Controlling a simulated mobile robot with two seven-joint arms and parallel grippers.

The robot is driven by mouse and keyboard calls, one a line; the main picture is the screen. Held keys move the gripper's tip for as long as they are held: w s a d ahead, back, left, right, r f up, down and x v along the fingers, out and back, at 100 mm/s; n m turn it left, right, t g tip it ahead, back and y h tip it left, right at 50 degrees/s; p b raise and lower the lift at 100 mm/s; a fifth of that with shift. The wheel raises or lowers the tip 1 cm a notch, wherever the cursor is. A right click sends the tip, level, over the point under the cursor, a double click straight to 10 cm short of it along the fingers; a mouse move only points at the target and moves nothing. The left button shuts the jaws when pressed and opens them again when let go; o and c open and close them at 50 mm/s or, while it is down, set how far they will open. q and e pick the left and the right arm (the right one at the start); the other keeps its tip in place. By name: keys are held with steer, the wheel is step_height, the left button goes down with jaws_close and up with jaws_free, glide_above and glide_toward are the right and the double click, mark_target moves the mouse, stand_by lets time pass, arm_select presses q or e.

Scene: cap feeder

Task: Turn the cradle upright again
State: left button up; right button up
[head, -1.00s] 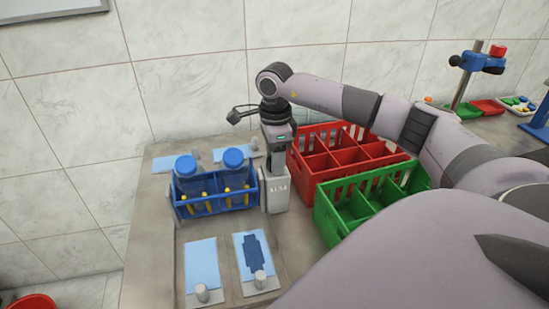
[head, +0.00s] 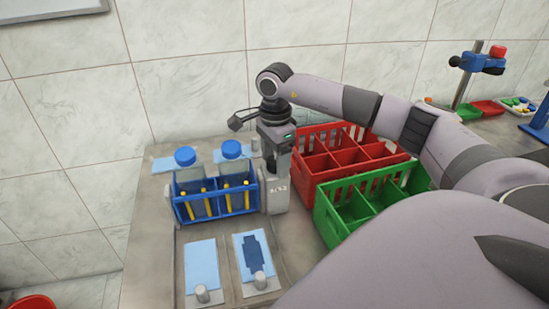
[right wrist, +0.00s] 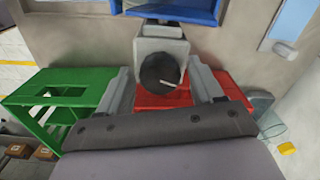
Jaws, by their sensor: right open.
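My right gripper (head: 279,160) is open above the block. In the right wrist view its fingers (right wrist: 160,92) lie either side of the knob, apparently apart from it. My left gripper is out of view.
A red crate (head: 318,168) and a green crate (head: 325,215) stand close on the right. Light blue pads (head: 201,258) with grey posts lie in front of the cradle, one bearing a dark blue shape (head: 252,252). A tiled wall is behind.

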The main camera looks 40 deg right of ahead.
steer(key=m+p, duration=0.1)
steer(key=m, duration=0.3)
steer(key=shift+r, duration=0.1)
steer(key=shift+m+p, duration=0.35)
steer(key=shift+m, duration=0.95)
steer(key=c, duration=1)
steer(key=shift+o, duration=0.2)
steer(key=n, duration=0.3)
steer(key=o, duration=1.2)
